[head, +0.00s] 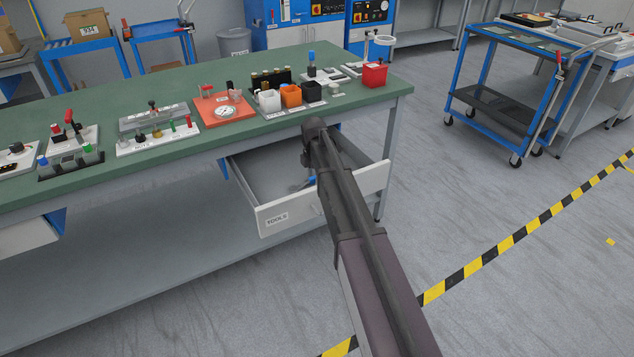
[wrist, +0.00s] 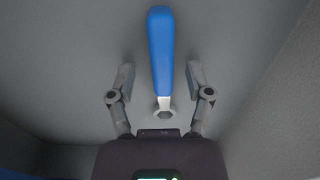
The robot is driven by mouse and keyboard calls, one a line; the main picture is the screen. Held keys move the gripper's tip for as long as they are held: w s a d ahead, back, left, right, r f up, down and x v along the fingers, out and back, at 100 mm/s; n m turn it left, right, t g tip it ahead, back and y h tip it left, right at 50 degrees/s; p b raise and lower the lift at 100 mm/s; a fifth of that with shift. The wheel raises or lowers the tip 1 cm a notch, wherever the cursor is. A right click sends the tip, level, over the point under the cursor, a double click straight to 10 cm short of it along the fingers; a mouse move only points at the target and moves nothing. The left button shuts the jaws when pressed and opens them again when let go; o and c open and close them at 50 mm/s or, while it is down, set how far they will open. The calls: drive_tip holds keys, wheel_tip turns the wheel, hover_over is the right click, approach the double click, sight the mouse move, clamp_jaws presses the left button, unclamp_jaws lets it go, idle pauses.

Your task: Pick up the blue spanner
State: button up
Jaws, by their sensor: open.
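The blue spanner (wrist: 160,50) lies on the grey floor of a drawer in the wrist view. Its blue handle points up the picture and its grey ring end (wrist: 164,112) is towards my gripper. My gripper (wrist: 161,75) is open, with one finger on each side of the spanner and a gap on both sides. In the head view a small blue bit of the spanner (head: 312,180) shows inside the open drawer (head: 285,216) labelled TOOLS. My arm hides the rest of it and my gripper there.
The drawer walls stand around my gripper. Above the drawer is the green workbench (head: 150,165) with a red box (head: 375,75), small coloured cups and several fixtures on it. A blue trolley (head: 520,110) stands at the right. The floor before the bench is clear.

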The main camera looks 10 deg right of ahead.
sight(314, 176)
drive_tip(key=shift+c, duration=0.2)
idle(0.3)
clamp_jaws()
drive_tip(key=shift+r, duration=0.15)
wheel_tip(314, 176, up, 10)
drive_tip(key=p, duration=1)
idle(0.7)
drive_tip(key=c, duration=0.7)
unclamp_jaws()
clamp_jaws()
